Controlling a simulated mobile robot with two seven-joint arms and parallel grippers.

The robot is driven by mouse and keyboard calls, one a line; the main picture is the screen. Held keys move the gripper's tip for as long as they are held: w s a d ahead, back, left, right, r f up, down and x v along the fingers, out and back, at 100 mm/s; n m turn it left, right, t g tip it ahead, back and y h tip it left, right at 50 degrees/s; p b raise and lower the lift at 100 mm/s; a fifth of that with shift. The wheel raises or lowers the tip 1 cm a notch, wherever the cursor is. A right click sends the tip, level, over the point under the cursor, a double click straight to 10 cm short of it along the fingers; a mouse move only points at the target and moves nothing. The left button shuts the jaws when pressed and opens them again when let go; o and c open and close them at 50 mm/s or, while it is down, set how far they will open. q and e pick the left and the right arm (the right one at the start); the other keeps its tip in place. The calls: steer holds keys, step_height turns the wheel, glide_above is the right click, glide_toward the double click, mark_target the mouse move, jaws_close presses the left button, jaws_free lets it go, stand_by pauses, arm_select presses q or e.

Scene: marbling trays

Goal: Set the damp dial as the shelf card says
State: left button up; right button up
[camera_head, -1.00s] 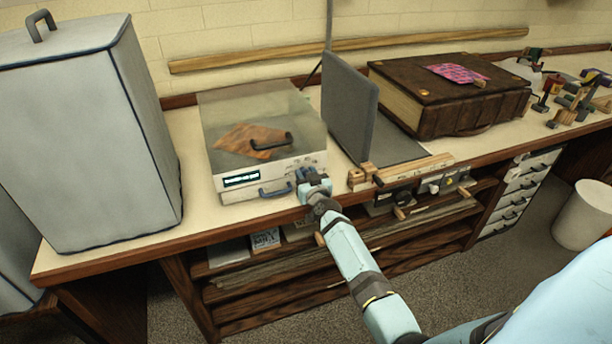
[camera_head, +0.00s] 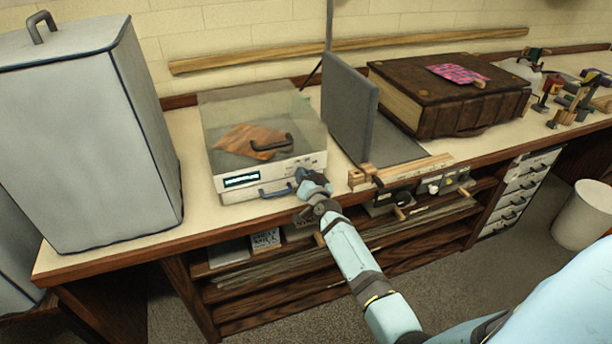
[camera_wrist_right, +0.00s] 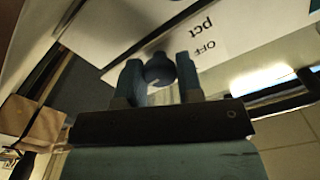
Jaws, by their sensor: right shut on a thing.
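The display digits are too small to read. My right gripper (camera_head: 309,176) is at the right end of its front panel. In the right wrist view, my right gripper (camera_wrist_right: 158,75) is shut on a dark round dial (camera_wrist_right: 158,69), one finger on each side. The panel beside it reads "pct" and "OFF", upside down. A printed card (camera_head: 265,239) stands on the shelf below; its print is not legible. My left gripper is out of view.
A tall grey covered box (camera_head: 85,140) stands to the left. A grey upright board (camera_head: 348,108) and a large brown book (camera_head: 450,105) are to the right. Wooden bars (camera_head: 415,168) lie at the bench's front edge, near my right arm.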

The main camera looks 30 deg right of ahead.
steer(key=shift+m, duration=1.3)
steer(key=o, duration=0.9)
steer(key=shift+s, duration=0.1)
steer(key=v, duration=1.3)
steer(key=shift+s+p, duration=0.4)
